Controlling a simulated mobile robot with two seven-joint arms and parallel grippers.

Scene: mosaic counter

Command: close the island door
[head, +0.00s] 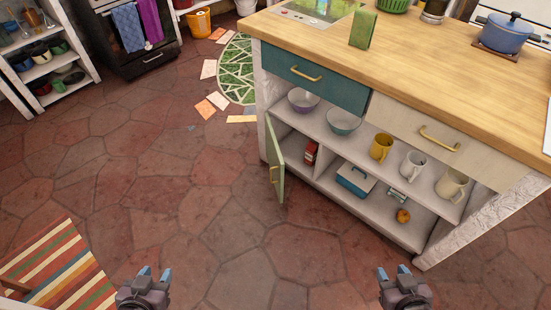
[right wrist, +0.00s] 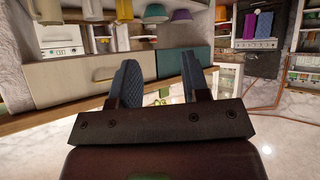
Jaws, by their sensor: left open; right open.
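The island door (head: 275,160) is a narrow green panel with a brass handle (head: 273,174). It stands open, swung out from the lower left of the island (head: 430,225), and the shelves behind it show. My left gripper (head: 155,274) is open and empty at the bottom of the head view, below and left of the door. My right gripper (head: 395,274) is open and empty at the bottom right, in front of the island and apart from it. In the right wrist view its two blue fingers (right wrist: 158,85) stand apart with nothing between them.
The island shelves hold bowls (head: 343,122), several mugs (head: 381,147) and a blue box (head: 355,180). Teal (head: 315,78) and cream (head: 430,138) drawers above are shut. A striped cloth surface (head: 60,268) is at lower left. The stone floor (head: 170,190) before the door is clear.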

